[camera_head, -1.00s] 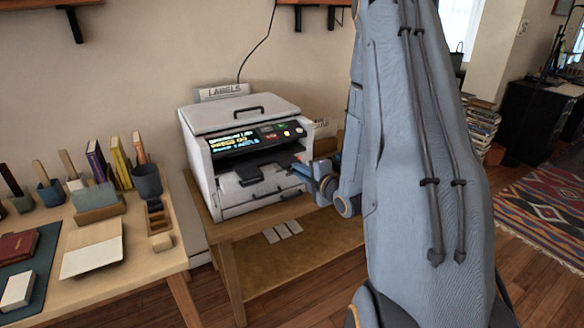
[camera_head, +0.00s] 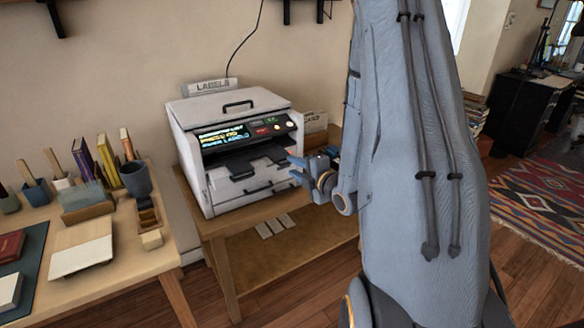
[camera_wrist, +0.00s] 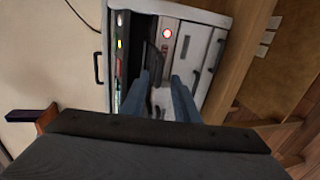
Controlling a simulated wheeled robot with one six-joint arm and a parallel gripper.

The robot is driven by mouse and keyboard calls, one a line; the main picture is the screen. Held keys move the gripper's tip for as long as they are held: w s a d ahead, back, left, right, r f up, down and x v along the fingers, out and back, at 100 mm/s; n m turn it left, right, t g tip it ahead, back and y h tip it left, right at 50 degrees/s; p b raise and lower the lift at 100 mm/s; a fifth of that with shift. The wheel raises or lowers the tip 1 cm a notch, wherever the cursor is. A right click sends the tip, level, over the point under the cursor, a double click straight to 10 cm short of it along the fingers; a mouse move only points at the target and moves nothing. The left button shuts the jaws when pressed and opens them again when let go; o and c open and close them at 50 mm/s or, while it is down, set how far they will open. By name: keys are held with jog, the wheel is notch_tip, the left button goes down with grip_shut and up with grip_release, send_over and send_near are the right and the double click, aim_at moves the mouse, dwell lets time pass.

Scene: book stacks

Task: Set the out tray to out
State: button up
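The white label printer (camera_head: 225,150) stands on a small wooden table, with a lit display and buttons on its front. Its dark out tray (camera_head: 240,168) shows in the front opening below the display. How far the tray is pulled out is hard to tell. My gripper (camera_head: 294,168) is just to the right of the printer's front, its fingers pointing towards the tray. In the wrist view, my two blue-grey fingers (camera_wrist: 162,95) are spread apart before the printer front (camera_wrist: 196,45), which appears turned sideways. I see nothing held between them.
A wooden desk (camera_head: 125,245) at the left carries books, small holders and a dark cup (camera_head: 136,178). A sign reading LABELS (camera_head: 210,87) stands behind the printer. Pale cards (camera_head: 275,226) lie on the table's lower shelf. Open floor and a patterned rug (camera_head: 540,205) are at the right.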

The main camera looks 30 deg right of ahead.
jog(key=v, duration=0.5)
jog(key=shift+s+b, duration=0.25)
jog(key=shift+b, duration=0.15)
jog(key=shift+w, duration=0.1)
